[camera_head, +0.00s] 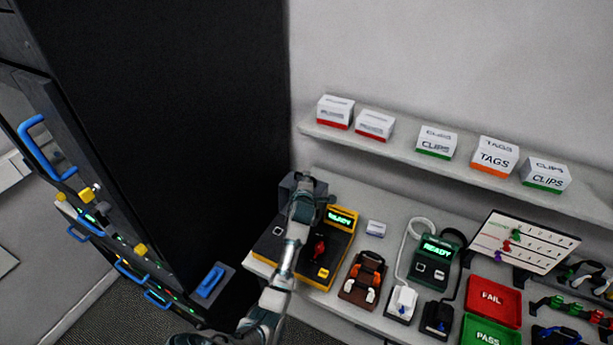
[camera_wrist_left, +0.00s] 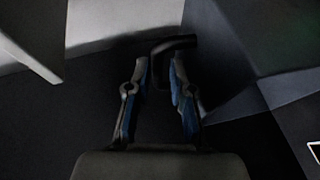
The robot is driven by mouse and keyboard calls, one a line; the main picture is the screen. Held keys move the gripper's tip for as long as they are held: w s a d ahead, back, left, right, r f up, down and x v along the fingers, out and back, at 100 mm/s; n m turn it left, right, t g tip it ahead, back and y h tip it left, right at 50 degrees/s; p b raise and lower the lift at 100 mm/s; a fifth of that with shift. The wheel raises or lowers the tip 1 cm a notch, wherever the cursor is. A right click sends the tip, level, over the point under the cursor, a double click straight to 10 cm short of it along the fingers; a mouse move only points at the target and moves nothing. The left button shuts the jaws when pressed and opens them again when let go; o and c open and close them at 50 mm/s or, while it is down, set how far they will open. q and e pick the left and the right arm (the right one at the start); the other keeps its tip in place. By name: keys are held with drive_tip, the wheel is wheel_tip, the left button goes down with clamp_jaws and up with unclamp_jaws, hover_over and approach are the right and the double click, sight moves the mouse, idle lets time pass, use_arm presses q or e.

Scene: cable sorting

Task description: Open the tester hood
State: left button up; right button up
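The tester (camera_head: 270,245) is a black and yellow unit with a green READY display (camera_head: 339,219), at the left end of the bench. A dark grey part, apparently its hood (camera_head: 287,188), stands at its back, partly covered by my left arm. My left gripper (camera_head: 303,184) is at this part. In the left wrist view, its two fingers (camera_wrist_left: 161,66) are apart, with a dark bent handle (camera_wrist_left: 177,42) at and between the tips. I see no clear grip on the handle. My right gripper is not in view.
A tall black cabinet (camera_head: 185,110) stands close on the left. A shelf (camera_head: 400,152) with several labelled boxes runs above the bench. Right of the tester are a brown holder (camera_head: 362,278), a green READY meter (camera_head: 436,262) and FAIL (camera_head: 492,300) and PASS (camera_head: 488,334) trays.

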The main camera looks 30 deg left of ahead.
use_arm(q)
drive_tip(key=shift+x, duration=1.25)
drive_tip(key=shift+d, duration=0.1)
clamp_jaws()
